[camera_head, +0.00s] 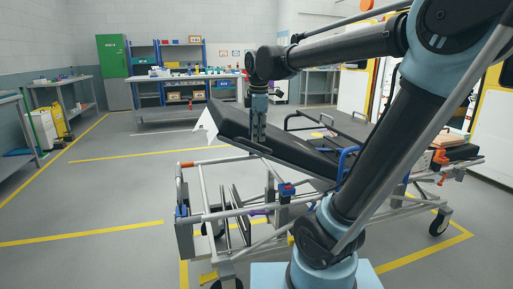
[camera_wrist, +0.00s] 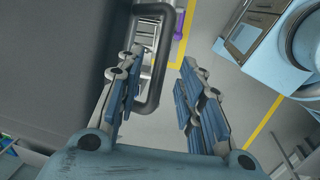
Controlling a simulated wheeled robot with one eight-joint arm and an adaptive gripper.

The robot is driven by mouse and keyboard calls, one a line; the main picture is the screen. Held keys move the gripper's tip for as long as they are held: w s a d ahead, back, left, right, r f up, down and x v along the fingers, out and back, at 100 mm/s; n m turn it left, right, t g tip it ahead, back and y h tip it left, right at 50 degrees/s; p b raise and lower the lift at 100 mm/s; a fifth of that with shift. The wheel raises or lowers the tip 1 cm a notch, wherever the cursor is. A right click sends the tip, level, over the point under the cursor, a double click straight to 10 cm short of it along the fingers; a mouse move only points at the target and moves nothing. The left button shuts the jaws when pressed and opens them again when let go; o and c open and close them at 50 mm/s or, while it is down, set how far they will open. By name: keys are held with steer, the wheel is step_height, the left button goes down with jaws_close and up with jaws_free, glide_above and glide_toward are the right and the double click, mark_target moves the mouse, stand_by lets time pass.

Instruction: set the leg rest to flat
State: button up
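The stretcher's leg rest (camera_head: 285,148) is a black padded section. It is tilted in the head view, its left end raised and its right end lower by the stretcher's middle. My gripper (camera_head: 259,143) points down at the near side edge of this section. In the wrist view the leg rest is the large dark surface (camera_wrist: 55,55) on the left. A dark rounded bar (camera_wrist: 152,92) runs along its edge. My gripper (camera_wrist: 162,95) is open, with the bar between its fingers, nearer the left finger. I cannot tell whether they touch.
The stretcher's metal frame (camera_head: 232,212) stands below on wheels, with a blue handle (camera_head: 347,160) near my arm. A white cloth or sheet (camera_head: 205,122) hangs at the raised end. Workbenches (camera_head: 185,82) and a green cabinet (camera_head: 112,57) stand behind.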

mark_target(256, 145)
steer(key=shift+w+f, duration=0.15)
steer(key=shift+f, duration=0.85)
steer(key=shift+w+f, duration=0.2)
steer(key=shift+f, duration=0.8)
steer(key=shift+w+f, duration=0.15)
steer(key=shift+f, duration=0.85)
steer(key=shift+a, duration=0.1)
jaws_close()
